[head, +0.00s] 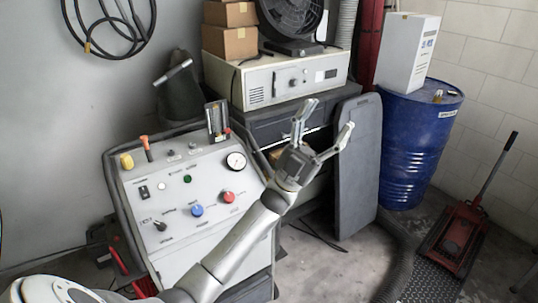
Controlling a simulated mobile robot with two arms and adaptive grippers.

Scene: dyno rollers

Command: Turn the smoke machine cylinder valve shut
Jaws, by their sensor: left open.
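The smoke machine (210,243) is a light grey cabinet with a sloped control panel, at left centre in the head view. Its panel carries a round gauge (236,161), a blue knob (197,210), a red knob (228,197) and an orange-topped lever (147,148). Behind it stands a dark, tapered body (182,100) with a light grey bar (173,72) at its top; I cannot tell for sure whether this is the cylinder and its valve. My left gripper (328,118) is open and empty, right of the panel, its fingers pointing up and right. My right gripper is not in view.
A beige device (275,82) sits on a dark cabinet behind my gripper, with a fan (291,18) and cardboard boxes (228,42). A grey board (358,170) leans there. A blue drum (408,150) and red floor jack (455,233) stand right. Some floor in front is bare.

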